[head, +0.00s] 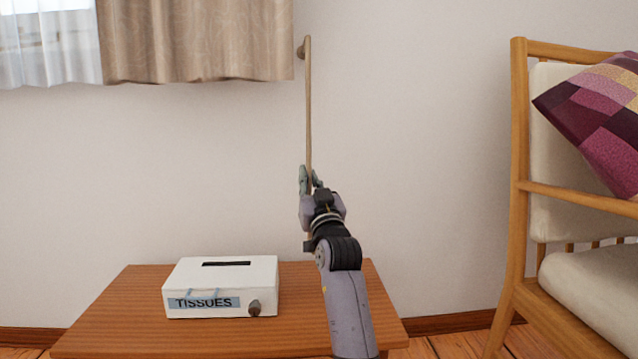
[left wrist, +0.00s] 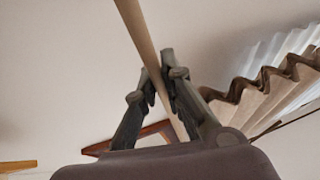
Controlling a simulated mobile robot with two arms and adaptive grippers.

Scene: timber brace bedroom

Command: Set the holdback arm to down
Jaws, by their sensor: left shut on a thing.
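The holdback arm (head: 308,110) is a thin wooden rod on the wall, just right of the beige curtain. My left gripper (head: 309,178) is shut on the lower part of the rod. In the left wrist view the rod (left wrist: 140,35) passes between the two fingers (left wrist: 160,85). The rod's lowest end is hidden behind my gripper and wrist. My right gripper does not show.
A wooden table (head: 110,325) stands below, with a white tissue box (head: 220,285) on it. The beige curtain (head: 195,40) hangs at the upper left. A wooden armchair (head: 520,190) with a patchwork cushion (head: 600,115) stands at the right. The wall between curtain and chair is clear.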

